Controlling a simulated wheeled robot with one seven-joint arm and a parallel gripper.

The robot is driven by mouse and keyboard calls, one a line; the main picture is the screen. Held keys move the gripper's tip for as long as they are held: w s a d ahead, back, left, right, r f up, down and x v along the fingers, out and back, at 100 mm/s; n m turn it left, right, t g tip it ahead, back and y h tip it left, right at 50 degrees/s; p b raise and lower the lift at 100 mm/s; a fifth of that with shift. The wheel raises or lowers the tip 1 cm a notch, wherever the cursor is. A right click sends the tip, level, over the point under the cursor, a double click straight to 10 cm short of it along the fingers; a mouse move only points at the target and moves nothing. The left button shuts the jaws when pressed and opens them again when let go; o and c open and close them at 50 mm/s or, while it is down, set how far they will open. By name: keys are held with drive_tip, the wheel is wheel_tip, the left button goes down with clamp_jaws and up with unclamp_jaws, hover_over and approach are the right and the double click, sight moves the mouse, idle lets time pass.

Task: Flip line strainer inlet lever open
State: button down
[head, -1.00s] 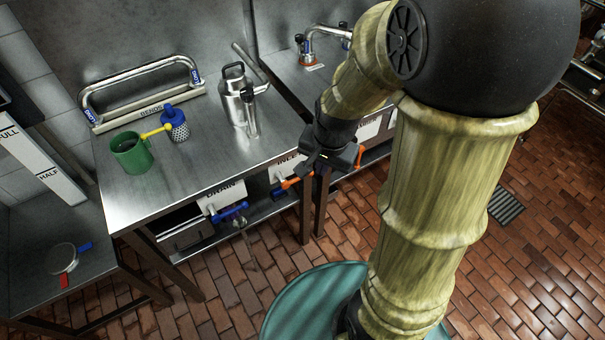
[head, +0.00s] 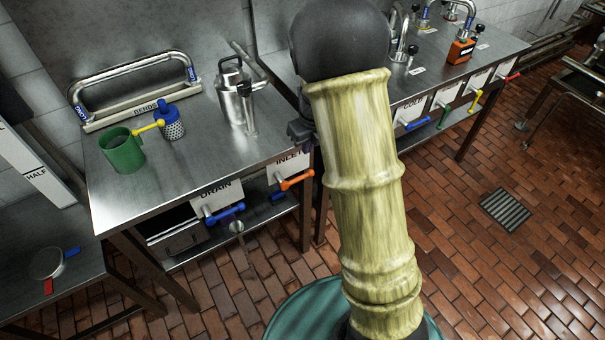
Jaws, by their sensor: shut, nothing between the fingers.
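The inlet lever (head: 297,180) is an orange handle on a short metal stem, below the white INLET sign (head: 290,163) on the front of the steel bench. It lies roughly level, pointing right along the bench front. My gripper (head: 300,131) shows only as dark parts at the left edge of my arm, above and slightly right of the lever in the picture. It appears apart from the lever and is shut with nothing in it. My arm hides most of it, including the fingertips.
A blue drain lever (head: 225,213) sits left of the INLET sign, under the DRAIN sign (head: 216,194). On the bench stand a steel vessel (head: 235,95), a green mug (head: 122,152) and a blue-capped strainer basket (head: 172,127). Several coloured levers line the bench at right.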

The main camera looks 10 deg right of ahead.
sight(302, 178)
idle(0.3)
drive_tip(key=f, duration=0.4)
drive_tip(key=w+f+b, duration=0.1)
drive_tip(key=f, duration=0.4)
drive_tip(key=w+a+f, duration=0.1)
drive_tip(key=f, duration=0.3)
drive_tip(key=shift+w+f, duration=0.25)
drive_tip(key=shift+f, duration=0.15)
drive_tip(key=shift+w+f, duration=0.1)
